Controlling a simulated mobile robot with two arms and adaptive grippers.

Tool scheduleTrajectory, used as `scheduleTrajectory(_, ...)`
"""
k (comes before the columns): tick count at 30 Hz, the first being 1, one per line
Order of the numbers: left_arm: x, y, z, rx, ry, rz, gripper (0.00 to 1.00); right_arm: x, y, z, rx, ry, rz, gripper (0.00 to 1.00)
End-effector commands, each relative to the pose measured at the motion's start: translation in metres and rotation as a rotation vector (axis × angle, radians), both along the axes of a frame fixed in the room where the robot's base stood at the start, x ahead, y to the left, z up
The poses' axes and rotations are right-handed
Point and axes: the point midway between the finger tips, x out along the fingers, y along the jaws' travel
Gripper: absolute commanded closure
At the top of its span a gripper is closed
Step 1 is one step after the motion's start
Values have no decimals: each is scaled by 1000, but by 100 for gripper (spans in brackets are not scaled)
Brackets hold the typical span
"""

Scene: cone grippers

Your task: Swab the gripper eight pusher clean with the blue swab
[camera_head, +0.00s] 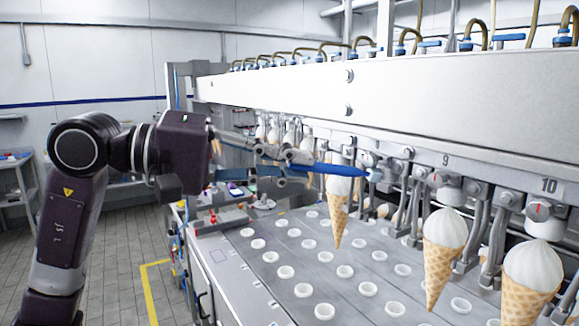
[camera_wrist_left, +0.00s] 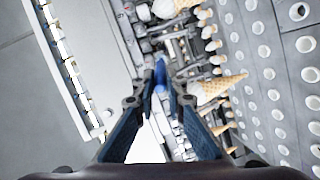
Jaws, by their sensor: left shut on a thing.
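My left gripper (camera_head: 308,168) is shut on the blue swab (camera_head: 342,170), which sticks out to the right. The swab's pale tip (camera_head: 375,176) is at the row of cone grippers, just left of the one marked 9; whether it touches a pusher I cannot tell. The number eight label is not readable. In the left wrist view, the blue swab (camera_wrist_left: 160,74) shows between the fingertips of my left gripper (camera_wrist_left: 160,98). A cone (camera_head: 338,209) hangs behind and below the swab, its top partly hidden by it. My right gripper is not in view.
Cones hang from the grippers at 9 (camera_head: 444,245) and 10 (camera_head: 532,272). The steel beam (camera_head: 400,100) runs above the row. Below is a plate (camera_head: 290,245) with rows of white round cups. A red-topped item (camera_head: 221,219) stands at the machine's left end. The floor at left is clear.

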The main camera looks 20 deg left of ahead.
Motion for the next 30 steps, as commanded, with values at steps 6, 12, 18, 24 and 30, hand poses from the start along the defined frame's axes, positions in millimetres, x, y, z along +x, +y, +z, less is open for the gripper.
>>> scheduleTrajectory(6, 5, 5, 0, 0, -1, 1, 100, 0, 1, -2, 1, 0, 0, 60)
scheduleTrajectory(12, -1, -4, 0, 1, -2, 1, 100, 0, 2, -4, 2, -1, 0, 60)
scheduleTrajectory(18, 2, 1, -1, -1, 1, 1, 100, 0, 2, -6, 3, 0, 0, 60)
scheduleTrajectory(24, 4, 6, 0, 0, -1, 1, 100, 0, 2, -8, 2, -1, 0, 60)
scheduleTrajectory(30, -2, -3, 0, 1, -2, 1, 100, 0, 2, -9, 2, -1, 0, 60)
